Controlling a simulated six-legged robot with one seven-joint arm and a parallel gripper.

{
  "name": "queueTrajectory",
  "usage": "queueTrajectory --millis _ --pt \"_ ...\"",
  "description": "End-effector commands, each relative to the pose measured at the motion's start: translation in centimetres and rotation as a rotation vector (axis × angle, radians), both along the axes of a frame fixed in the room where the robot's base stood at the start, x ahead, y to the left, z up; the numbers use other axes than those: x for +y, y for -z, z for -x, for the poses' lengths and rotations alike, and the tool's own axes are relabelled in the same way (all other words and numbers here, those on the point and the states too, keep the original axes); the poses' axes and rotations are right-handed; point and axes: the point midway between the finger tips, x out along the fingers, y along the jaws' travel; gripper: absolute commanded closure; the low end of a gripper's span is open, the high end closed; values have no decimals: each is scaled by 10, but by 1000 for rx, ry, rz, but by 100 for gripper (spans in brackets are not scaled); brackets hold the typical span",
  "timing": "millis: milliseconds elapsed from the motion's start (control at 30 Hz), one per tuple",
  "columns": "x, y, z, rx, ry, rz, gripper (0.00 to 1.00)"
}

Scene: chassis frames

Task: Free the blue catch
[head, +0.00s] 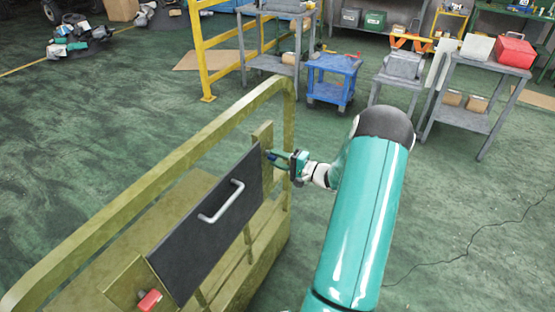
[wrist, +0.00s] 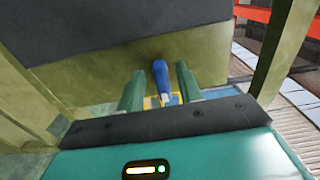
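The blue catch (wrist: 161,82) is a small blue lever on the olive frame, below the edge of a dark panel (wrist: 130,25) in the wrist view. In the head view the dark panel (head: 208,228) has a white handle (head: 221,202), and a small bit of blue shows at its far right end. My gripper (head: 281,158) is at that far end. In the wrist view its two green fingers (wrist: 159,72) stand on either side of the catch, with gaps showing on both sides. The gripper is open; whether a fingertip touches the catch cannot be told.
A red catch (head: 150,300) sits at the panel's near end. The olive rail (head: 150,190) runs along the panel's left side. Beyond are a yellow guard frame (head: 205,60), a blue cart (head: 333,78) and grey tables. The green floor to the right is mostly clear.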

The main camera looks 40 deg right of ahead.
Motion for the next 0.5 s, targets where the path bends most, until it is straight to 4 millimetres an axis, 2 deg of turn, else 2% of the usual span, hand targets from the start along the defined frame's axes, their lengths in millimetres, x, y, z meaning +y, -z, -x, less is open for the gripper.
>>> queueTrajectory --millis 333,500 --pt "0 -1 1 -2 -2 -1 64" --pt "-7 0 21 -1 0 -1 64"
